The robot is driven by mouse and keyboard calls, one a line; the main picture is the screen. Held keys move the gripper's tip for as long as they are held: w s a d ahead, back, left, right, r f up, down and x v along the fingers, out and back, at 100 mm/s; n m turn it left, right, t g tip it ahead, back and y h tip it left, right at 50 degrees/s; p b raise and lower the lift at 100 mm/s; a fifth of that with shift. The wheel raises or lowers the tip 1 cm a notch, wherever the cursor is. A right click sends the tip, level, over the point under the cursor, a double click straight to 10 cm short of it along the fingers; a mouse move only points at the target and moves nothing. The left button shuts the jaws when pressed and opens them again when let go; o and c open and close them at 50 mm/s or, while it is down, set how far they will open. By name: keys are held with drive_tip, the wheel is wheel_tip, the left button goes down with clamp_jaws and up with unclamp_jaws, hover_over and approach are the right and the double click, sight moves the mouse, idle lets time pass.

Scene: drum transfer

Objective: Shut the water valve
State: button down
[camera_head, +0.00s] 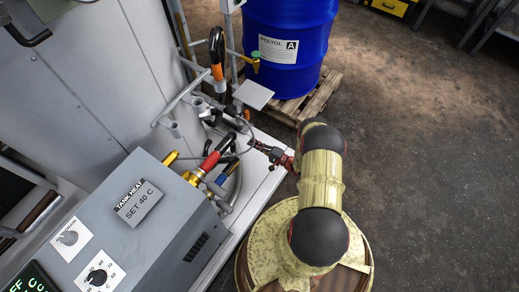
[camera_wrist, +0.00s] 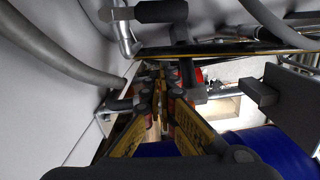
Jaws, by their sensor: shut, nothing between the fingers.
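My gripper (camera_head: 262,148) reaches left from my arm toward the hoses and pipework beside the grey tank heat cabinet. In the wrist view my gripper (camera_wrist: 160,76) has its yellow-and-black fingers together and holds nothing. A blue-handled part (camera_head: 228,170) and a red-handled part (camera_head: 208,163) with brass fittings stand left of my gripper and apart from it. No label shows which one is the water valve. Red parts (camera_wrist: 197,76) show just behind the fingertips in the wrist view; I cannot tell whether the fingers touch them.
The grey cabinet (camera_head: 165,225) has a "SET 40 C" plate. A blue polyol drum (camera_head: 290,30) stands on a wooden pallet (camera_head: 318,97) at the back. A green-and-yellow tap (camera_head: 255,60) is near it. A grey hose (camera_wrist: 45,45) crosses the wrist view's upper left. Floor at right is clear.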

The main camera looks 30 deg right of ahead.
sight(233, 150)
drive_tip(key=shift+w+a+r+b, duration=0.15)
drive_tip(key=shift+w+a, duration=0.15)
drive_tip(key=shift+a, duration=0.55)
drive_tip(key=shift+w+a+b, duration=0.2)
drive_tip(key=shift+w+a, duration=0.05)
drive_tip(key=shift+a, duration=0.65)
drive_tip(key=shift+w+a+r+b, duration=0.15)
drive_tip(key=shift+w+a, duration=0.15)
drive_tip(key=shift+a, duration=0.55)
drive_tip(key=shift+a, duration=0.1)
drive_tip(key=shift+s+a+r+n, duration=0.15)
drive_tip(key=shift+a+n, duration=0.25)
drive_tip(key=shift+n, duration=0.05)
drive_tip(key=shift+s+a+r+n, duration=0.1)
drive_tip(key=shift+s+a+n, duration=0.05)
drive_tip(key=shift+a+n, duration=0.3)
